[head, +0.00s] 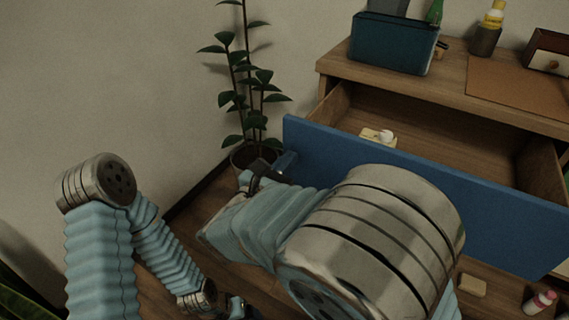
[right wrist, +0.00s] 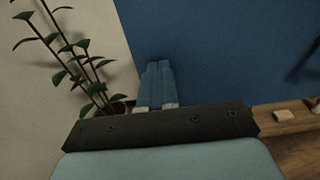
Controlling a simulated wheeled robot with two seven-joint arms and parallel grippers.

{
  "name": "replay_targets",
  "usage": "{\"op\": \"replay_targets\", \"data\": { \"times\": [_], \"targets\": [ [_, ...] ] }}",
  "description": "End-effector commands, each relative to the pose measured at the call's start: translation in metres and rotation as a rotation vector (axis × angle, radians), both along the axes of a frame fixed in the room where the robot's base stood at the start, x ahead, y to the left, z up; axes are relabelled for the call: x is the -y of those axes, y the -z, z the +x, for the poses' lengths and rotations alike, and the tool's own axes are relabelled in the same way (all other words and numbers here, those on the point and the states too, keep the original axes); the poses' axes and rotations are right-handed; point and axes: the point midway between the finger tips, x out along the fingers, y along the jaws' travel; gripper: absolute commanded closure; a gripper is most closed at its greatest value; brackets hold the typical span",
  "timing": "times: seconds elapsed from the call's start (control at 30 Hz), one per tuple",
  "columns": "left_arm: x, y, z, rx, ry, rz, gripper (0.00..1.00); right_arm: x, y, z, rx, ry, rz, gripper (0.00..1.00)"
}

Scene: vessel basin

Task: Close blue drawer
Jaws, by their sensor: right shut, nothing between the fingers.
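The blue drawer (head: 440,192) is pulled well out of the wooden cabinet, and its open inside shows behind the blue front. The front also fills much of the right wrist view (right wrist: 220,50). My right gripper (head: 287,161) is at the left end of the drawer front, largely hidden behind my own arm. In the right wrist view its blue fingers (right wrist: 158,82) are together, empty, and point at the blue panel. I cannot tell whether they touch it. My left gripper (head: 236,306) is low at the bottom edge, partly seen, away from the drawer.
A small light block with a white knob (head: 384,136) shows at the drawer. A potted plant (head: 250,95) stands left of the cabinet.

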Motion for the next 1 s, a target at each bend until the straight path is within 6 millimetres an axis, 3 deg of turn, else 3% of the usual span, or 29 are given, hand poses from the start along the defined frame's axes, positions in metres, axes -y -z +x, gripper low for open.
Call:
{"op": "replay_targets", "data": {
  "times": [0.27, 0.7, 1.0],
  "targets": [
    [0.000, -0.005, 0.000, 0.001, 0.001, -0.001, 0.18, 0.029, 0.000, 0.045, -0.001, 0.006, 0.001, 1.00],
    [0.000, -0.004, 0.000, 0.001, 0.001, -0.001, 0.18, 0.090, 0.001, 0.143, 0.001, 0.005, -0.001, 1.00],
    [0.000, -0.002, 0.000, 0.000, 0.000, 0.000, 0.18, 0.115, 0.001, 0.187, 0.000, 0.002, 0.000, 1.00]
  ]
}}
